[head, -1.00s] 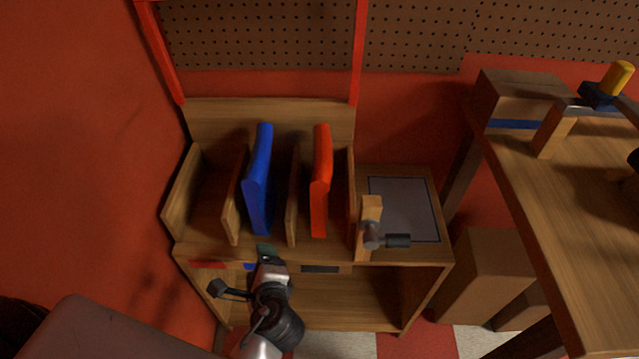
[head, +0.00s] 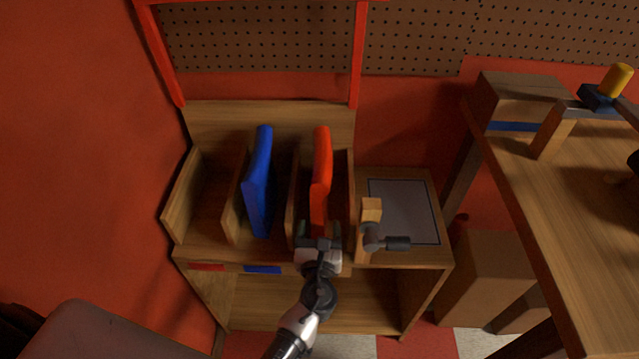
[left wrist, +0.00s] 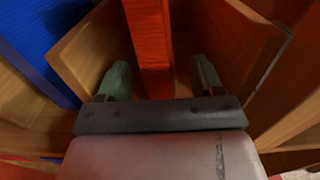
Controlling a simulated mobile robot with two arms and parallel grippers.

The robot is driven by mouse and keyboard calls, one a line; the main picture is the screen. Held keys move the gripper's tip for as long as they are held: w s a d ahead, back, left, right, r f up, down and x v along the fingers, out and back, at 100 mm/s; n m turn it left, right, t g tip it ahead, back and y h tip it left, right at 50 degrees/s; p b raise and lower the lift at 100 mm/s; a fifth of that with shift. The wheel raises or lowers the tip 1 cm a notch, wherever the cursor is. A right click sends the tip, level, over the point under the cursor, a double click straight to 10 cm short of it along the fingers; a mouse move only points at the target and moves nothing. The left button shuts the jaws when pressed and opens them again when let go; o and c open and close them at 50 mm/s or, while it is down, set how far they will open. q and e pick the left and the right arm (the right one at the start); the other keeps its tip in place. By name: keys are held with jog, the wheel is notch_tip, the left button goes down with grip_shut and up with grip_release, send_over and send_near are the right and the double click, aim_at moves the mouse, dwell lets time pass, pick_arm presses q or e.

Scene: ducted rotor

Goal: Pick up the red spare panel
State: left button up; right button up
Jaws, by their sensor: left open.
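The red spare panel (head: 321,172) stands upright in the right-hand slot of the wooden rack. In the left wrist view the red panel (left wrist: 151,50) runs up between my gripper's two fingers, with a gap on each side. My left gripper (head: 317,232) is open at the front edge of that slot, around the near end of the panel. Its green-grey fingertips also show in the left wrist view (left wrist: 160,80). I do not see my right gripper.
A blue panel (head: 258,182) stands in the slot to the left, beyond a wooden divider (head: 291,205). A hammer-like tool (head: 384,240) lies by a wooden block on the grey-topped shelf (head: 405,205) at right. A workbench (head: 560,200) stands farther right.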

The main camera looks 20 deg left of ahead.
pick_arm(q)
jog(key=x, duration=0.4)
jog(key=shift+r, duration=0.1)
jog(key=shift+w+a, duration=0.2)
jog(key=shift+w, duration=0.05)
jog(key=shift+c, duration=0.2)
jog(key=shift+r, duration=0.1)
grip_shut()
jog(key=shift+r, duration=0.15)
